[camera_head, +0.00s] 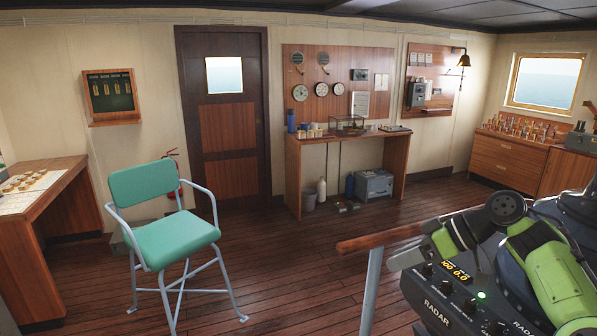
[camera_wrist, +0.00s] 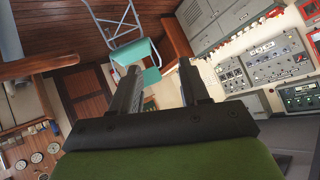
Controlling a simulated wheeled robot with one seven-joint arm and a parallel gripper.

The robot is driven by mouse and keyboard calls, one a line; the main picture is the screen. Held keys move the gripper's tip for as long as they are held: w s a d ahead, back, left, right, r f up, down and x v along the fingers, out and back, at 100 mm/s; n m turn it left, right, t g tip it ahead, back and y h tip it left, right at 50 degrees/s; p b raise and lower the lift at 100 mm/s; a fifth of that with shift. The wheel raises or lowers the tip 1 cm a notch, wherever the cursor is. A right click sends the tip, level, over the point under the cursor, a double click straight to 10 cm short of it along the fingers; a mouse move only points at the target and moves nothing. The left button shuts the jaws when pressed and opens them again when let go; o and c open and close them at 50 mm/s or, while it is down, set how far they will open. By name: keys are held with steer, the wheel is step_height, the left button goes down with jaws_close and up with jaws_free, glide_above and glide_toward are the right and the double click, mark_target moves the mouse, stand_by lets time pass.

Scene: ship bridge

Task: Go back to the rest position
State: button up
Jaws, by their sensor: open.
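My gripper (camera_wrist: 160,82) shows in the wrist view with its two dark fingers apart and nothing between them. Beyond the fingers are the floor and the teal chair, far off. In the head view my green and black arm is at the lower right, folded beside a radar console (camera_head: 462,296).
A teal chair (camera_head: 176,242) stands on the wooden floor at left. A wooden handrail (camera_head: 385,237) runs beside the console. A workbench (camera_head: 350,140) stands at the back wall, a table (camera_head: 60,195) at far left. The wrist view shows grey control panels (camera_wrist: 262,60). The middle floor is clear.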

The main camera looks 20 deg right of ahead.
steer(key=s+a+f+m+g+h, duration=0.1)
steer(key=a+f+g+h, duration=0.2)
steer(key=a, duration=0.8)
steer(key=s+a+f+g+h, duration=0.1)
steer(key=a+f+g+h, duration=0.15)
steer(key=a, duration=0.85)
steer(key=s+a+m+t+h, duration=0.1)
steer(key=s+m+t, duration=0.1)
steer(key=s, duration=0.7)
steer(key=s+f+m+t+h, duration=0.1)
steer(key=s+m+t, duration=0.1)
steer(key=s, duration=0.7)
steer(key=shift+s+a+m, duration=0.4)
steer(key=shift+m, duration=0.1)
steer(key=shift+f+t+h, duration=0.1)
steer(key=shift+t+h, duration=0.15)
